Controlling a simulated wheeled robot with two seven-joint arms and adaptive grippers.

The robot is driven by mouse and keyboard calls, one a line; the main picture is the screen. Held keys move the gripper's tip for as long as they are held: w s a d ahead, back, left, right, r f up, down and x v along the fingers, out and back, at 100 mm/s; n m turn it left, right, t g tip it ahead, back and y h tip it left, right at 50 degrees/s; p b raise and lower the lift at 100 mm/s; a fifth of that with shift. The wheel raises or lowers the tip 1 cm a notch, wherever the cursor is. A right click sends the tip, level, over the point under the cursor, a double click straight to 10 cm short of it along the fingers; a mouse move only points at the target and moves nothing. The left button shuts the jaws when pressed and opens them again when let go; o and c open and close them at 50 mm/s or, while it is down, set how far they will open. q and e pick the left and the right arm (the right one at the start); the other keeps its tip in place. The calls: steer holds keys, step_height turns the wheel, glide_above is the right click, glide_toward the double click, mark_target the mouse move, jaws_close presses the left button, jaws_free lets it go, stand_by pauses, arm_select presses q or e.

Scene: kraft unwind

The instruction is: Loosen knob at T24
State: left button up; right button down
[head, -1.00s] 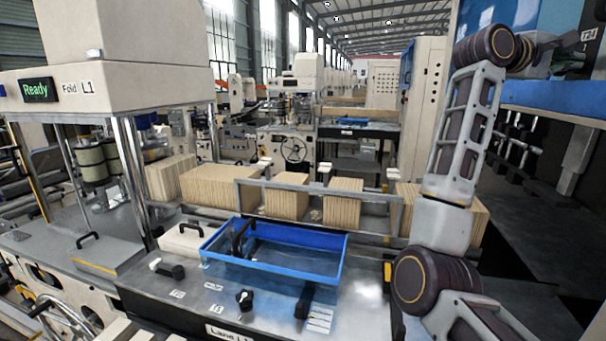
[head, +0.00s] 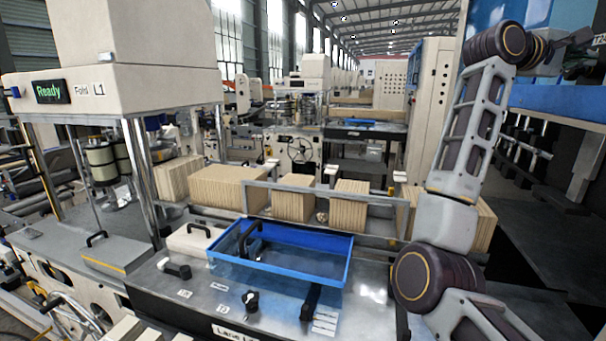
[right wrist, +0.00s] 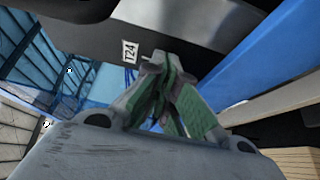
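The T24 label shows in the right wrist view (right wrist: 129,50) on a dark panel, and it is cut by the right edge of the head view (head: 600,40). My right gripper (head: 574,52) is at the upper right of the head view, close beside that label. In the right wrist view my right gripper (right wrist: 165,68) shows grey fingers with green pads, its tips close together just right of the label. I cannot make out the knob; the fingers may hide it, and I cannot tell whether they hold anything. My left gripper is not in view.
A blue rail (right wrist: 265,55) runs close to the right of the fingers. In the head view, a blue tray (head: 345,272) lies on the metal deck, with stacks of kraft pieces (head: 228,187) behind it. The fold unit (head: 150,90) reads Ready.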

steer(key=shift+s+d+r, duration=0.1)
steer(key=shift+s, duration=0.3)
stand_by(0.5)
steer(key=w+a, duration=0.2)
steer(key=a, duration=0.4)
stand_by(0.7)
steer(key=shift+d, duration=0.1)
steer(key=f+b, duration=0.1)
steer(key=a+f+b, duration=0.1)
steer(key=f, duration=0.1)
steer(key=shift+w+f, duration=0.1)
steer(key=shift+f, duration=0.2)
steer(key=shift+d, duration=0.15)
stand_by(0.4)
